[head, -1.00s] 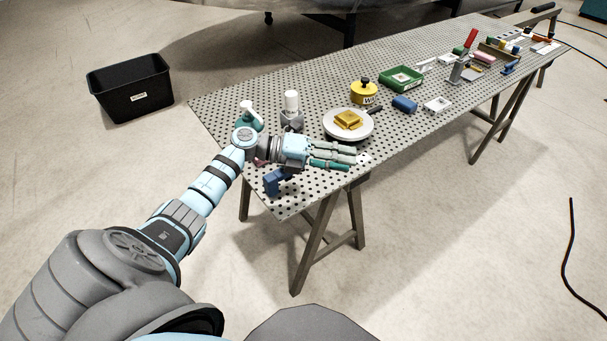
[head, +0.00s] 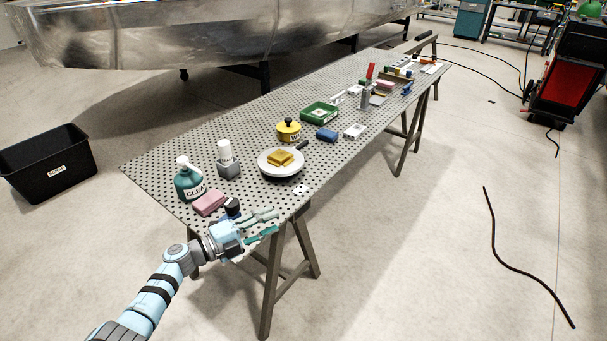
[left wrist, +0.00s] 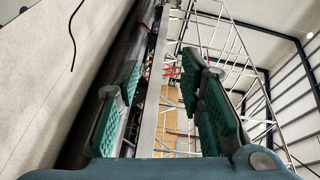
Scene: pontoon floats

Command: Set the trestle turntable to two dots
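The turntable is a round white disc (head: 266,166) on a dark base near the front edge of the perforated table (head: 150,172). A yellow block (head: 281,158) sits on top of it, and a dark handle or pointer sticks out at its back right. A small white tag with dark dots (head: 302,190) lies in front of it at the table edge; I cannot read a setting. My left gripper (head: 276,222) is at the table's near corner, in front of the turntable and apart from it. In the left wrist view its fingers (left wrist: 160,85) are spread with nothing between them. My right gripper is not in view.
A green spray bottle (head: 188,184), pink sponge (head: 209,203) and white-capped bottle (head: 226,160) stand left of the turntable. A yellow pot (head: 288,131), blue block (head: 327,135) and green tray (head: 320,113) lie behind. A black bin (head: 45,165) stands on the floor.

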